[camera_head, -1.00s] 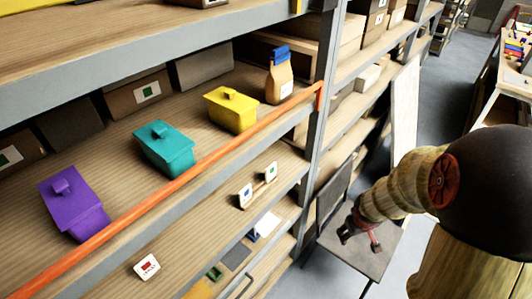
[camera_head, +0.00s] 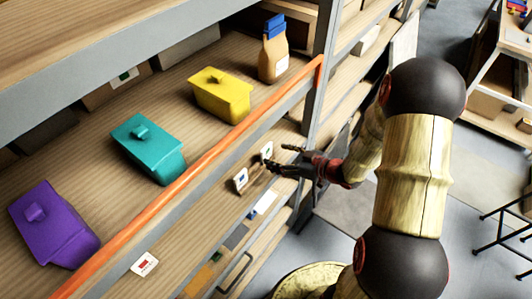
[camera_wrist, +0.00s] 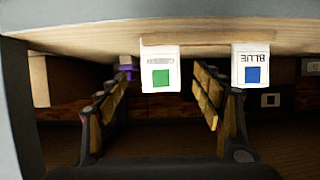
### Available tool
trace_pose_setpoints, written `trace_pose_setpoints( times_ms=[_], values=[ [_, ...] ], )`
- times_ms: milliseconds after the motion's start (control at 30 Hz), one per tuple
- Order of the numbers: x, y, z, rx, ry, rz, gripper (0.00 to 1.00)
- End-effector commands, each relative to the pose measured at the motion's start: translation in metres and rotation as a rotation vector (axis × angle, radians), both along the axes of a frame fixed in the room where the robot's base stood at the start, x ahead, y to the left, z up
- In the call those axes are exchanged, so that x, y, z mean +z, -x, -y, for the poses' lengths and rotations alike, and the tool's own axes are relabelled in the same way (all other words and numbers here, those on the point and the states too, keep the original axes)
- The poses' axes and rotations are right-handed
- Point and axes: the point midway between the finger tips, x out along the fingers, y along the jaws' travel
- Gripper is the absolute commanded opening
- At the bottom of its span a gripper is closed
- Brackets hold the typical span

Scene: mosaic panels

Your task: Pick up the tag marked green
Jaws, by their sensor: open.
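The green-marked tag (camera_head: 266,151) is a small white card with a green square, on the lower shelf's front edge in the head view. It shows upside down in the wrist view (camera_wrist: 160,70). My gripper (camera_head: 277,158) is open and empty, close in front of this tag. In the wrist view its two fingers (camera_wrist: 161,76) stand left and right of the tag, with gaps on both sides. The blue-marked tag (camera_wrist: 251,65) is just right of the right finger; it also shows in the head view (camera_head: 240,180). A red-marked tag (camera_head: 145,264) is farther left.
An orange rail (camera_head: 195,178) runs along the shelf edge above. Behind it stand purple (camera_head: 52,225), teal (camera_head: 148,148) and yellow (camera_head: 222,94) lidded boxes and a blue-capped bottle (camera_head: 274,52). A grey shelf post (camera_head: 318,90) rises near my gripper.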

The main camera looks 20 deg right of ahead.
Motion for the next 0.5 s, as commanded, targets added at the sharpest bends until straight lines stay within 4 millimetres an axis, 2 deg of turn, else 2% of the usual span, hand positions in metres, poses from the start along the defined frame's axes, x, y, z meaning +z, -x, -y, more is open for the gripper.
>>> trace_pose_setpoints(
  times_ms=[500],
  values=[
    [-0.022,-0.044,-0.033,0.000,0.002,0.001,0.67]
  ],
)
